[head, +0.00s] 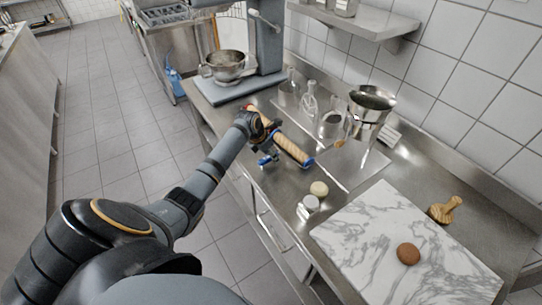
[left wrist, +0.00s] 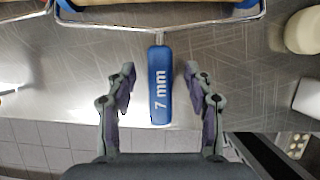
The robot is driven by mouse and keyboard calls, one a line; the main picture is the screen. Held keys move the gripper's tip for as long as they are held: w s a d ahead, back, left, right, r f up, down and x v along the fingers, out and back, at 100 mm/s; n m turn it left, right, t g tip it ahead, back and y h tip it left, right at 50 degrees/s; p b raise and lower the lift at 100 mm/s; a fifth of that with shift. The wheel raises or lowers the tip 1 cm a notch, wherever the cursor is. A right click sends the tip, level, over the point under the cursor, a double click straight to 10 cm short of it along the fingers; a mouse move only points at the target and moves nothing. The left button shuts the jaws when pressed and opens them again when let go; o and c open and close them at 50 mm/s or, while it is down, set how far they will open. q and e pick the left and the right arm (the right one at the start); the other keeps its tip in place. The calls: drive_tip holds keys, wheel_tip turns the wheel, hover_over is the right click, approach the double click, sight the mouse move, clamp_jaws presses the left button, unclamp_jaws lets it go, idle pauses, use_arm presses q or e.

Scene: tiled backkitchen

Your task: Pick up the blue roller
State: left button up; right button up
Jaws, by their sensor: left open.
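The blue roller (head: 293,149) lies on the steel counter, a pale tan cylinder with blue ends on a wire frame. In the left wrist view its blue handle (left wrist: 160,88), marked "7 mm", points toward my gripper, and part of the cylinder and frame shows at the top edge. My left gripper (left wrist: 159,70) is open, with one finger on each side of the handle and a visible gap on both sides. In the head view my left gripper (head: 265,143) is over the counter's front part and partly hides the roller. My right gripper is not in view.
Another roller with an orange-red end (head: 252,110) lies just left of it. A mixer with a steel bowl (head: 226,66) stands behind. Glassware (head: 309,97) and a steel funnel (head: 371,104) stand beyond. A marble board (head: 360,232) lies at right.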

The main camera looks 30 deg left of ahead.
use_arm(q)
drive_tip(key=shift+w+d+f, duration=0.1)
drive_tip(key=shift+w+f, duration=0.2)
drive_tip(key=shift+f, duration=0.35)
drive_tip(key=shift+s, duration=0.1)
clamp_jaws()
drive_tip(key=shift+r, duration=0.1)
